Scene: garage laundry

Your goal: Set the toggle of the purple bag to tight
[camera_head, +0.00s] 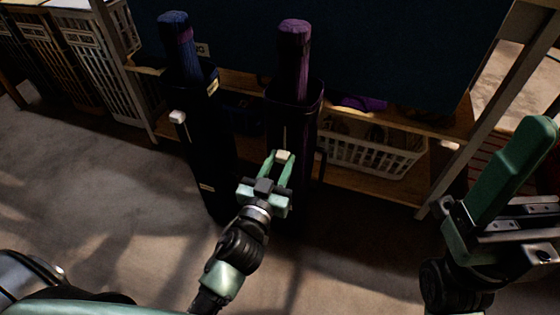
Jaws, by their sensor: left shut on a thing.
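The purple bag (307,97) is a tall dark bag standing upright in the middle, with a purple roll (294,48) sticking out of its top. Its pale toggle (284,155) sits at the front of the bag, below a thin light cord (285,136). My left gripper (283,160) is shut on the toggle, one green finger on each side. The gripper hides the bag's lower front. My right gripper (515,165) is at the right edge, well away from the bag; its fingers overlap, so its opening is unclear.
A similar dark bag with a blue roll (176,42) stands to the left, with its own pale toggle (177,117). Behind is a wooden shelf (385,185) with a white basket (370,154). Slatted crates (60,68) stand at the far left. The floor (110,200) at left is clear.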

